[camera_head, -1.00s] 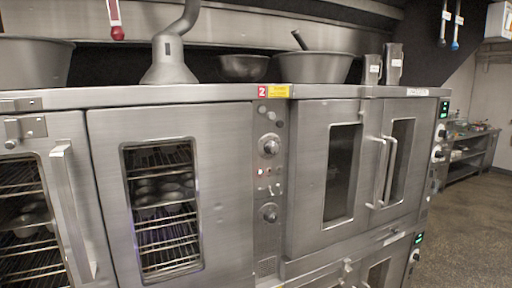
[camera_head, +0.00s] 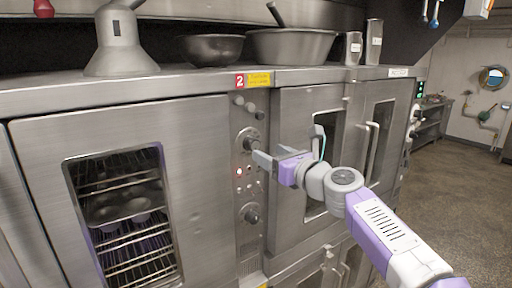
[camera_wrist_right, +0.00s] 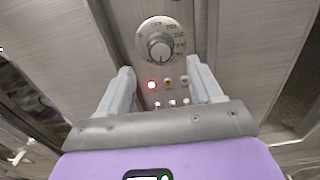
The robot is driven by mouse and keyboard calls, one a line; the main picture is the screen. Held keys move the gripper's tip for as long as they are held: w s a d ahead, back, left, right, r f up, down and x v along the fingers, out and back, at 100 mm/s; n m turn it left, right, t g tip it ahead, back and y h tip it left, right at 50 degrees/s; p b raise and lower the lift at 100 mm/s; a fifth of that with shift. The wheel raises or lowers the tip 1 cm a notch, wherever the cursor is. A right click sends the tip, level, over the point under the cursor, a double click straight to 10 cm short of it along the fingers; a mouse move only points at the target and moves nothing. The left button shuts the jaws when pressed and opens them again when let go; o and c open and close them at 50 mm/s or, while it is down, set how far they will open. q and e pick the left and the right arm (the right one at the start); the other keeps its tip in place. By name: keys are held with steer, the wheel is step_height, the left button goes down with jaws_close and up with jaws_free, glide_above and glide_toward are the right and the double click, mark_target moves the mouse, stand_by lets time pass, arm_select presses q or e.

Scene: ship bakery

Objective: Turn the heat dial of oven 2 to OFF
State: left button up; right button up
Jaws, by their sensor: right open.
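Oven 2 carries a red "2" tag (camera_head: 239,81) above its narrow control panel. The upper round dial (camera_head: 247,138) sits on this panel and a lower dial (camera_head: 250,213) is below it. In the right wrist view the upper dial (camera_wrist_right: 160,46) shows a ring of markings too small to read surely. My right gripper (camera_head: 258,153) is close in front of the panel, beside and slightly below the upper dial. In the wrist view its two fingers (camera_wrist_right: 160,75) are apart with nothing between them, and the dial lies beyond the tips. My left gripper is not in view.
A lit red lamp (camera_wrist_right: 152,85) and small switches lie below the dial. Door handles (camera_head: 371,150) stick out at the right. Bowls (camera_head: 290,46), a grey funnel-shaped piece (camera_head: 122,45) and metal cups (camera_head: 353,48) stand on the oven top. Open floor (camera_head: 450,170) is at the right.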

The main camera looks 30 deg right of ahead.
mark_target(255, 147)
steer(key=w, duration=0.3)
steer(key=w+p, duration=0.1)
steer(key=w, duration=0.2)
steer(key=shift+w+a+f, duration=0.15)
steer(key=shift+w+a, duration=0.05)
steer(key=c, duration=1.1)
steer(key=shift+o, duration=0.2)
